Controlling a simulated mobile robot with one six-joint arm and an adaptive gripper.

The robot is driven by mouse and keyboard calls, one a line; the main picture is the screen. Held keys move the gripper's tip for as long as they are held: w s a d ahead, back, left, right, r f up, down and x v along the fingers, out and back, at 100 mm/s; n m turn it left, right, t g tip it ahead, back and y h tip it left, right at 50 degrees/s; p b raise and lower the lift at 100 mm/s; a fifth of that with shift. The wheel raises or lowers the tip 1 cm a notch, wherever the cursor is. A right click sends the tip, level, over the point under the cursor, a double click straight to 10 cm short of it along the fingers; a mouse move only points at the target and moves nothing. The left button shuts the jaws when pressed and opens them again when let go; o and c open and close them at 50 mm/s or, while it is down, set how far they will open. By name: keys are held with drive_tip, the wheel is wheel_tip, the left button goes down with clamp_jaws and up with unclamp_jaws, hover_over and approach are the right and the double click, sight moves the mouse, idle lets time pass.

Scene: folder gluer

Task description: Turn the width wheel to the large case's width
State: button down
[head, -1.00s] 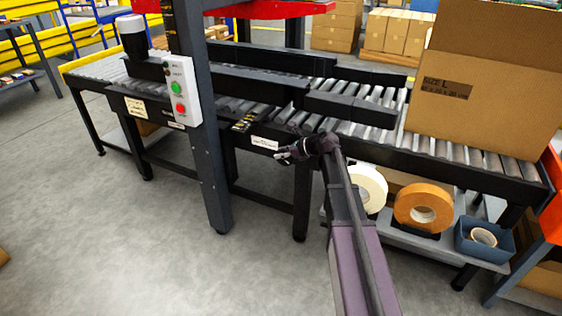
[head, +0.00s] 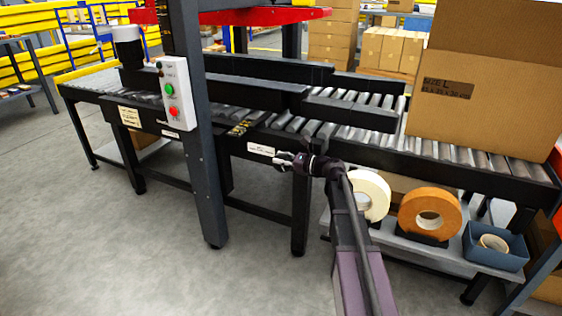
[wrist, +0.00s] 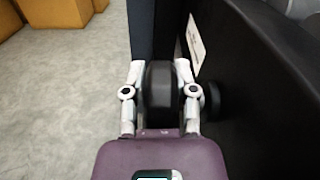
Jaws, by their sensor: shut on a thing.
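In the wrist view, my gripper (wrist: 160,85) is shut on a dark round wheel (wrist: 159,84), with one light finger on each side of it. A small black knob (wrist: 211,101) sits to the right of the right finger, by the dark frame. In the head view, my gripper (head: 281,161) is at the front side rail of the roller conveyor, just below and right of a white label (head: 261,149). The wheel is too small to make out there. The large case (head: 485,85), marked SIZE L, stands upright on the rollers at the right.
A dark post (head: 200,150) carries a control box (head: 174,93) with green and red buttons. Black guide rails (head: 350,112) run along the conveyor (head: 440,150). Tape rolls (head: 429,215) and a blue bin (head: 495,247) sit on the lower shelf. Floor at left is clear.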

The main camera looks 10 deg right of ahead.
drive_tip(key=shift+s, duration=0.2)
drive_tip(key=shift+c, duration=2)
unclamp_jaws()
drive_tip(key=shift+w, duration=0.1)
drive_tip(key=shift+w+r+g+h+p, duration=0.1)
drive_tip(key=shift+r+g+h+p, duration=0.15)
drive_tip(key=shift+p, duration=0.55)
